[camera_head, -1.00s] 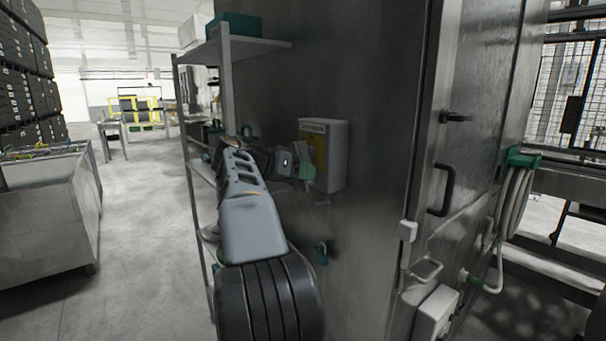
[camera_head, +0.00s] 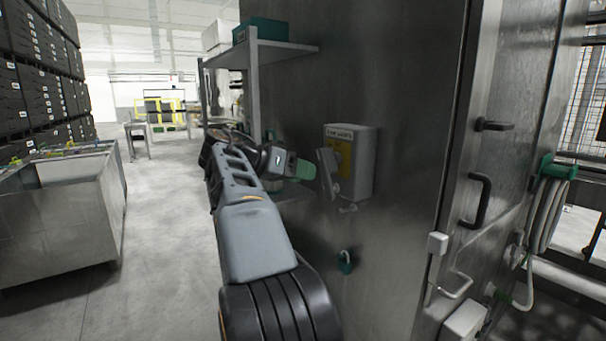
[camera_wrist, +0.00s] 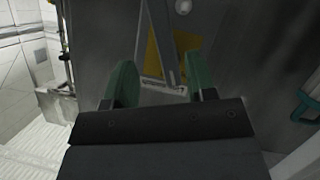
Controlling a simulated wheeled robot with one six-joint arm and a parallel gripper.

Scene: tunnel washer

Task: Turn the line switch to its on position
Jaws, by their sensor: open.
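The line switch is a pale grey box (camera_head: 361,150) with a yellow plate, mounted on the dark metal cabinet wall. A grey lever handle (camera_head: 327,172) stands out from its front left side. My gripper (camera_head: 302,171) is just left of the handle, its green fingertips close to it; I cannot tell if they touch. In the wrist view my gripper (camera_wrist: 160,85) is open, with one green finger on each side. The yellow plate (camera_wrist: 155,57) and the grey lever (camera_wrist: 158,35) show beyond and between the fingers. Nothing is held.
A shelf rack (camera_head: 285,55) stands left of the cabinet, behind my arm. Door handles (camera_head: 480,200) and a hose (camera_head: 548,215) are at the right. The floor at left is clear up to a metal bin (camera_head: 60,225).

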